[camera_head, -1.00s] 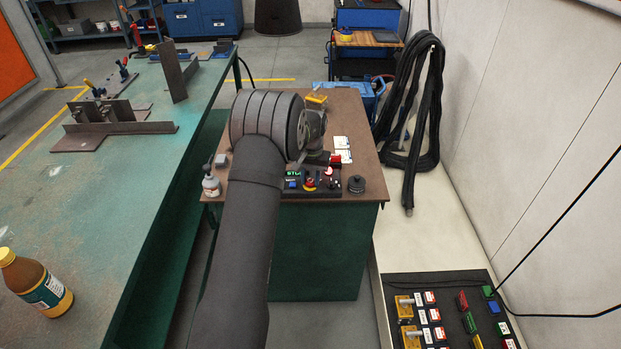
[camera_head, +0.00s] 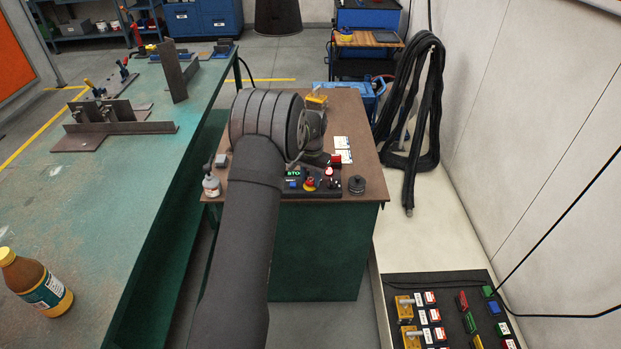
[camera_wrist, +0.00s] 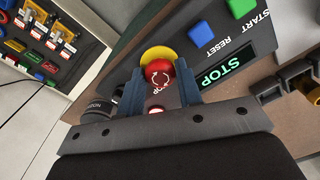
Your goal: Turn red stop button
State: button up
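The red stop button (camera_wrist: 158,72), a round mushroom head with white arrow marks and a yellow ring, is on the dark control panel (camera_head: 322,192). It also shows in the head view (camera_head: 310,183). In the wrist view, the blue-grey fingers of my gripper (camera_wrist: 160,75) are apart, one on each side of the button in the picture. A small gap shows beside the button, and I cannot tell whether the fingers touch it. In the head view my arm hides the fingers.
A green-lit STOP display (camera_wrist: 220,72), a blue reset button (camera_wrist: 200,33) and a black knob (camera_wrist: 99,109) are close by. Another switch panel (camera_head: 448,281) lies at the lower right.

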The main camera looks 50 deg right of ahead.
jog(key=o, duration=0.3)
jog(key=shift+o, duration=0.2)
jog(key=shift+r, duration=0.1)
notch_tip(320, 180, up, 17)
jog(key=shift+s, duration=0.25)
jog(key=shift+r, duration=0.1)
jog(key=f, duration=1.7)
jog(key=shift+w+f, duration=0.25)
